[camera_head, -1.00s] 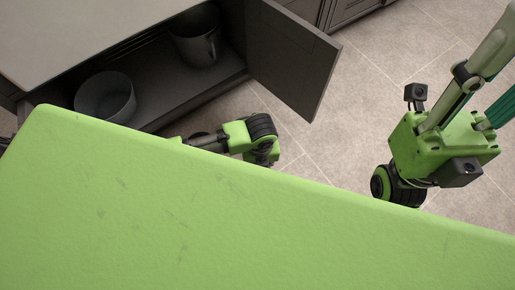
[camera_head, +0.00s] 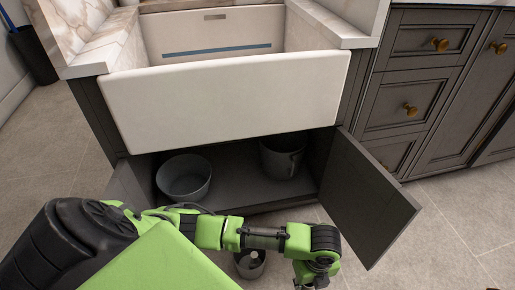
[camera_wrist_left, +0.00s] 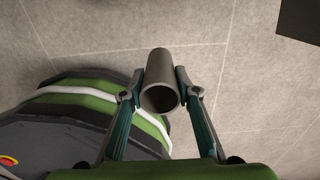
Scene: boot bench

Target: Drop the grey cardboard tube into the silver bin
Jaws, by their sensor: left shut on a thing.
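The grey cardboard tube (camera_wrist_left: 160,86) is between the fingers of my left gripper (camera_wrist_left: 160,92) in the left wrist view. The gripper is shut on it, and its open round end faces the camera. Tiled floor shows beyond the tube. I cannot pick out a clearly silver bin. A small grey round thing (camera_head: 250,264) is partly hidden behind my arm near the floor; I cannot tell what it is. My right gripper is not in view.
A sink cabinet stands ahead with its doors open; the right door (camera_head: 371,197) juts out over the floor. Inside are a grey basin (camera_head: 184,178) and a dark grey bucket (camera_head: 282,158). A dark bin (camera_head: 34,52) stands far left. Floor at right is clear.

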